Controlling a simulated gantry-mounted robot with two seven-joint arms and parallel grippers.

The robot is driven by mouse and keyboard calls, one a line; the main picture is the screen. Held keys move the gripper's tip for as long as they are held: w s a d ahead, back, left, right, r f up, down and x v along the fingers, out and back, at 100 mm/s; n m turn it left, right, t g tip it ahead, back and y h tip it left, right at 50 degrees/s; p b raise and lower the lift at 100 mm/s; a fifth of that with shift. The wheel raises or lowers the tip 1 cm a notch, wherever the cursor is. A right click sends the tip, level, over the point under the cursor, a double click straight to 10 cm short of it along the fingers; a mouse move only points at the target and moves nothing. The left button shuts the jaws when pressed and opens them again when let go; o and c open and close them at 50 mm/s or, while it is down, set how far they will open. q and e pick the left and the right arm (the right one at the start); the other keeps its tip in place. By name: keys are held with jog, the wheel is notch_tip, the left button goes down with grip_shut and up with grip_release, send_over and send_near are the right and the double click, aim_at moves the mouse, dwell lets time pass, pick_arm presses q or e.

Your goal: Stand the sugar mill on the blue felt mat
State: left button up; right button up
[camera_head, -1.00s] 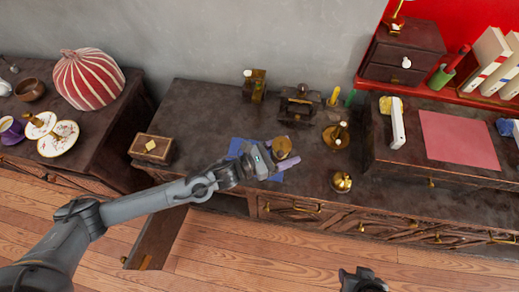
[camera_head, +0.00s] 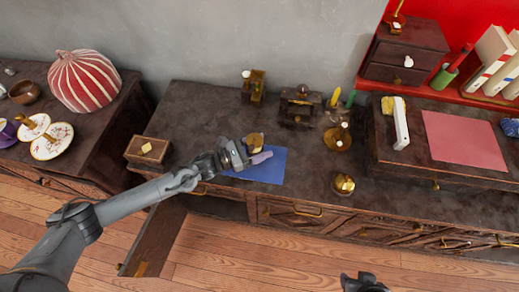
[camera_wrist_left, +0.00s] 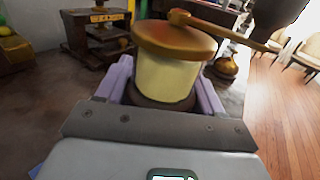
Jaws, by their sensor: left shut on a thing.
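The sugar mill (camera_head: 256,138) has a brown lid with a crank handle. In the left wrist view its cream body (camera_wrist_left: 168,78) stands upright between the lilac fingers. My left gripper (camera_head: 260,157) is shut on it, at the back edge of the blue felt mat (camera_head: 268,173) as seen in the head view. The mill's foot is mostly hidden, so I cannot tell whether it touches anything. The mat lies flat near the cabinet's front edge, its left part covered by my gripper. My right gripper (camera_head: 363,284) shows only partly at the bottom edge.
A wooden box (camera_head: 149,151) stands left of the mat. Behind are a small brass-and-wood mill (camera_head: 254,86) and a dark wooden grinder (camera_head: 300,105). Brass pieces (camera_head: 338,138) (camera_head: 343,184) stand to the right. A drawer (camera_head: 152,241) is open below. The mat's right part is bare.

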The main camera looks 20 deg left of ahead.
pick_arm(q)
jog(key=shift+f, duration=0.75)
jog(key=shift+f, duration=0.15)
jog(key=o, duration=1.3)
jog(key=shift+o, duration=0.2)
